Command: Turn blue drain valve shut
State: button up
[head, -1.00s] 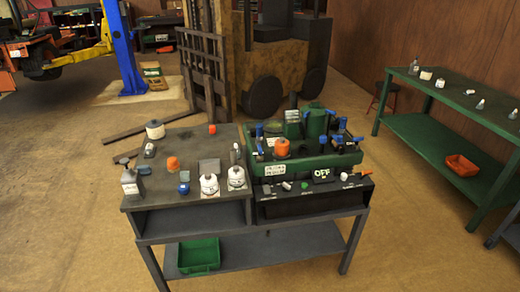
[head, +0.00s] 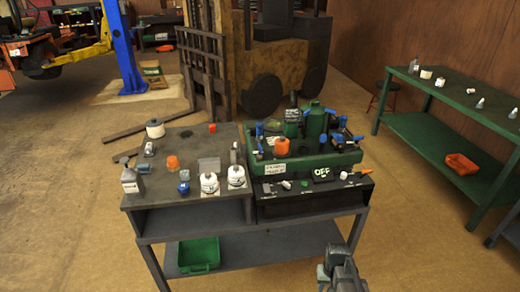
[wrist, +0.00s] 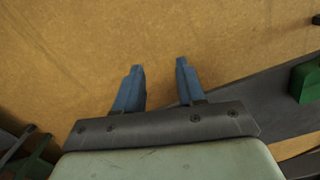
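A green machine tray (head: 330,163) on the right part of the bench carries several blue-handled levers, among them one at its left (head: 259,129) and one at its right (head: 342,121). I cannot tell which one is the drain valve, nor how its handle is turned. My gripper's arm (head: 340,270) shows at the lower right of the head view, in front of the bench and apart from the levers. In the wrist view my gripper (wrist: 159,68) has its two blue fingers apart with nothing between them, above the brown floor. No blue valve shows there.
The grey bench top (head: 145,205) at left holds bottles and white and orange containers. A green bin (head: 199,254) sits on the lower shelf. A green table (head: 440,133) stands right, with clear floor between.

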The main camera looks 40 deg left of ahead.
jog(key=w+a+r+n+t+y, duration=0.1)
jog(key=w+a+r, duration=0.35)
jog(key=a, duration=0.25)
jog(key=w+a+r+t, duration=0.1)
jog(key=w+a+r, duration=0.35)
jog(key=a, duration=0.25)
notch_tip(320, 180, up, 38)
jog(key=n+g, duration=0.1)
jog(key=n, duration=0.1)
send_over(260, 147)
jog(key=shift+h, duration=0.4)
notch_tip(260, 147, down, 14)
jog(key=shift+w+a+r, duration=0.1)
jog(key=shift+w+r, duration=0.05)
jog(key=shift+r, duration=0.05)
jog(key=shift+c, duration=0.4)
grip_shut()
